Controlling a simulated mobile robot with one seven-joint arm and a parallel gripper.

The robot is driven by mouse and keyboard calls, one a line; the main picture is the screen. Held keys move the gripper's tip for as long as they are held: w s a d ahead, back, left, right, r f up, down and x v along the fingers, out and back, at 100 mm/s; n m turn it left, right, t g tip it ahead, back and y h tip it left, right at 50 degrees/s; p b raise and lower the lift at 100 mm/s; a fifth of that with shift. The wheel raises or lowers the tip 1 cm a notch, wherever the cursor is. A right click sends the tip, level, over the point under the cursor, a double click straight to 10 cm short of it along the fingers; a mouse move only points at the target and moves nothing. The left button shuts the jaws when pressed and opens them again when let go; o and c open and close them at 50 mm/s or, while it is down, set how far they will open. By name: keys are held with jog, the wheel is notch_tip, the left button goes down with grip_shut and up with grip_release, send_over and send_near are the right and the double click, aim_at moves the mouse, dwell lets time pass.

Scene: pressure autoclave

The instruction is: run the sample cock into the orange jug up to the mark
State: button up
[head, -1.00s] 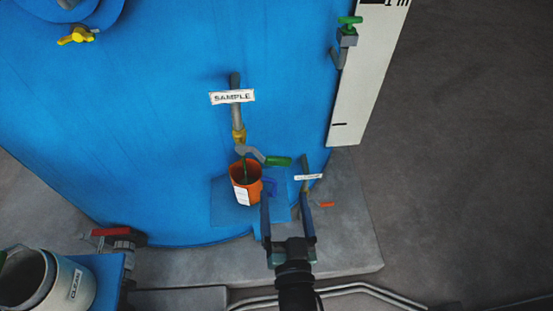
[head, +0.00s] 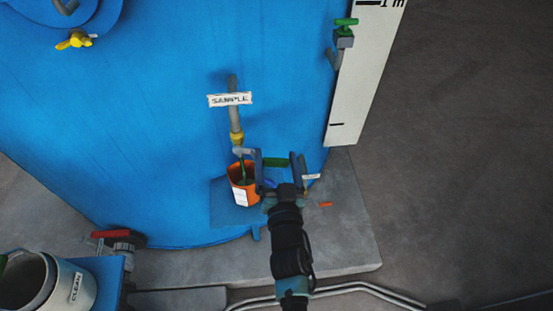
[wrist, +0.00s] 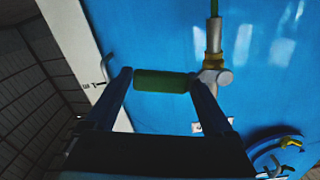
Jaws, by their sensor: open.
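The orange jug (head: 236,191) stands upright on a blue ledge (head: 222,213) under the sample cock (head: 240,151), below the SAMPLE sign (head: 230,99). A green stream (head: 242,171) runs from the spout into the jug, and green liquid shows inside. The level against the mark cannot be read. The cock's green handle (head: 275,162) points right. My gripper (head: 278,157) is open, one finger on either side of the handle. The wrist view shows the green handle (wrist: 165,81) between the spread fingers, the right finger close to its end by the valve body.
A white scale board (head: 352,95) and another green-handled cock (head: 345,38) are at upper right. A container marked CLEAN (head: 76,290) stands at lower left. Floor at right is clear.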

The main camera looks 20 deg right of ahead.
grip_shut()
jog(key=shift+r+n+p, duration=0.6)
jog(key=shift+r+p, duration=0.1)
jog(key=shift+d+r+n+p, duration=0.1)
jog(key=shift+r+n+p, duration=0.45)
jog(key=shift+n, duration=0.55)
grip_release()
jog(key=shift+s, duration=0.15)
jog(key=shift+s+f, duration=0.1)
jog(key=shift+s, duration=0.25)
jog(key=b+v, duration=0.2)
jog(key=v, duration=1)
jog(key=shift+r, duration=0.2)
